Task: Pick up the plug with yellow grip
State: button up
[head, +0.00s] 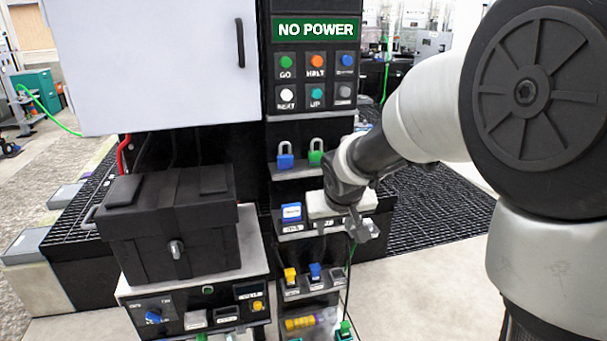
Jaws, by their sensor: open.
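A small yellow-topped piece that looks like the plug with yellow grip (290,276) stands upright on a low rack ledge, left of a similar blue-topped plug (315,271). My gripper (360,230) is above and to the right of the yellow one, apart from it, beside the middle ledge. It is open, and nothing shows between its small, dark fingers. The lower part of the yellow plug and how it sits in its place are too small to tell.
Blue and green padlocks (285,156) sit on the upper ledge. A black lidded box (170,225) stands on a control unit at left. A button panel (316,75) reads "NO POWER". A yellow cylinder (300,323) lies on the lowest ledge. Floor right of the rack is clear.

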jog(key=n+y+b, duration=0.1)
jog(key=y+b, duration=0.1)
jog(key=b, duration=0.2)
send_near(291, 274)
jog(key=b+x, duration=0.2)
jog(key=x, duration=0.4)
jog(key=shift+w+d, duration=0.1)
jog(key=shift+d, duration=0.05)
jog(key=shift+s+b+x, duration=0.1)
jog(key=shift+b+x, duration=0.35)
jog(key=shift+x, duration=1.1)
jog(key=shift+s+b+x, duration=0.15)
jog(key=shift+b+x, duration=0.3)
jog(key=shift+x, duration=1.1)
jog(key=shift+f, duration=0.15)
grip_shut()
